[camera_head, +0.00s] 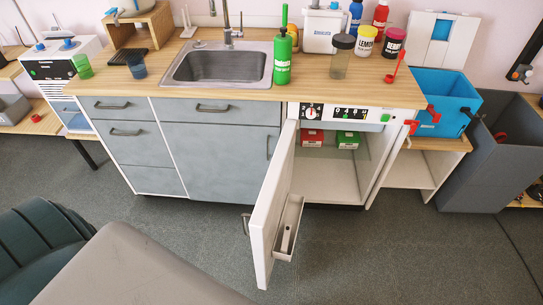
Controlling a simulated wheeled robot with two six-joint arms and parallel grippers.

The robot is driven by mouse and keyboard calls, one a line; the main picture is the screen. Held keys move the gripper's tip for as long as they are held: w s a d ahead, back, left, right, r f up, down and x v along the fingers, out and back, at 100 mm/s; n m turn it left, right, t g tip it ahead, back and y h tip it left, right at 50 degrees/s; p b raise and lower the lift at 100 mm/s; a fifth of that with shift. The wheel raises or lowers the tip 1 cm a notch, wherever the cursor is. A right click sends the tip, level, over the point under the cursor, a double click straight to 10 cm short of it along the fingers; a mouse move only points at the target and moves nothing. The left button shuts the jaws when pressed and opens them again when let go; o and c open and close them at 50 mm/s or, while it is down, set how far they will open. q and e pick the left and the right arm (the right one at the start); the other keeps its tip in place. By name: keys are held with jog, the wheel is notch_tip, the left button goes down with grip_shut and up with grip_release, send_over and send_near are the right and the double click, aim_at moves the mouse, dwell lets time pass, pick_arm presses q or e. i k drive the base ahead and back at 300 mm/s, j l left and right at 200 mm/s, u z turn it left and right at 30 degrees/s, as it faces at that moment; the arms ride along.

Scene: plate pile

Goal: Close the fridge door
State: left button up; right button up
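The fridge (330,180) is a white compartment under the right part of the wooden counter, with a control panel (335,113) along its top. Its white door (268,215) is hinged at the left side of the opening and stands wide open, swung out toward me. A small door shelf (290,228) is on its inner face, and a handle (246,224) shows on its outer side. Inside, a red box (312,138) and a green box (347,140) sit on the upper shelf. Neither of my grippers is in view.
A grey padded surface (135,270) and a dark ribbed seat (40,250) fill the lower left. Grey cabinets (220,155) stand left of the fridge. A blue bin (440,100) and a dark grey box (490,150) stand right. The floor (400,255) right of the door is clear.

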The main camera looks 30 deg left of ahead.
aim_at(276, 207)
jog(key=j+z, duration=0.1)
jog(key=j, duration=0.8)
jog(key=k+j+z, duration=0.1)
jog(key=j, duration=0.85)
